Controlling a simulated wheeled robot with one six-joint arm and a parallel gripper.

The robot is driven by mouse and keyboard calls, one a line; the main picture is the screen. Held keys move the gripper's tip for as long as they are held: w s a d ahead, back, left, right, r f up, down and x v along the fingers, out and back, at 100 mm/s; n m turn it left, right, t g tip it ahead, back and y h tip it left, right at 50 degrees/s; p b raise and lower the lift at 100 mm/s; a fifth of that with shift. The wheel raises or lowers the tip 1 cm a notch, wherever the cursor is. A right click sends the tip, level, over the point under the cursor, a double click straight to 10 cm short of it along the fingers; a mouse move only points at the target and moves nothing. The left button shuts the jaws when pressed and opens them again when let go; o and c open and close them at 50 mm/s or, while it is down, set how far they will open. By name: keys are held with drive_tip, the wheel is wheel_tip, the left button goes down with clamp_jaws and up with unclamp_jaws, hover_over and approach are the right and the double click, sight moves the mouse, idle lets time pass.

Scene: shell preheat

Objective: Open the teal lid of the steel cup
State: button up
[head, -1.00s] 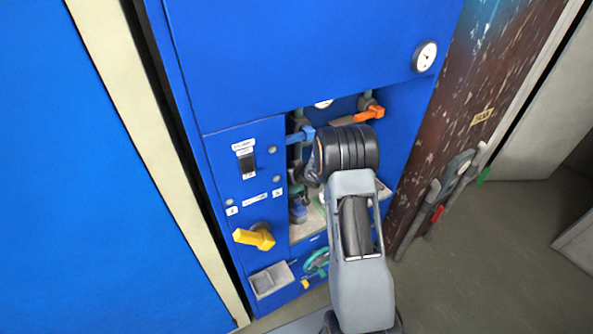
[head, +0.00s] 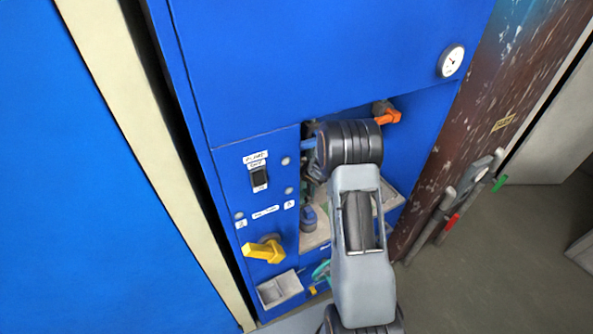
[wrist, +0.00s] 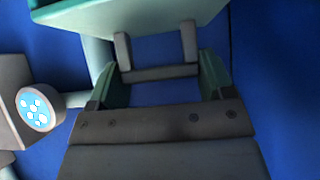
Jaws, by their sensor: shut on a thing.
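In the wrist view a teal plate, which looks like the teal lid (wrist: 130,14), fills the top of the picture. My gripper (wrist: 156,44) reaches up to it with two grey fingers, and it is shut on this teal piece; the contact itself is only partly visible. The steel cup is not clearly seen in either view. In the head view my own arm covers the recess where my gripper works, so the gripper and the lid are hidden there.
The blue cabinet (head: 330,55) has a yellow handle (head: 263,250), an orange lever (head: 388,117), a black switch (head: 260,179) and a gauge (head: 451,62). A small grey tray (head: 281,290) sits low at the left. A worn brown post (head: 475,150) stands at the right.

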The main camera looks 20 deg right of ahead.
drive_tip(key=shift+s+a+f, duration=0.1)
drive_tip(key=shift+s+f, duration=0.15)
drive_tip(key=shift+f, duration=0.2)
drive_tip(key=o, duration=1.3)
drive_tip(key=shift+w+r, duration=0.15)
drive_tip(key=shift+r, duration=0.05)
drive_tip(key=v, duration=1.4)
drive_tip(key=shift+w+p, duration=0.1)
drive_tip(key=shift+p, duration=0.2)
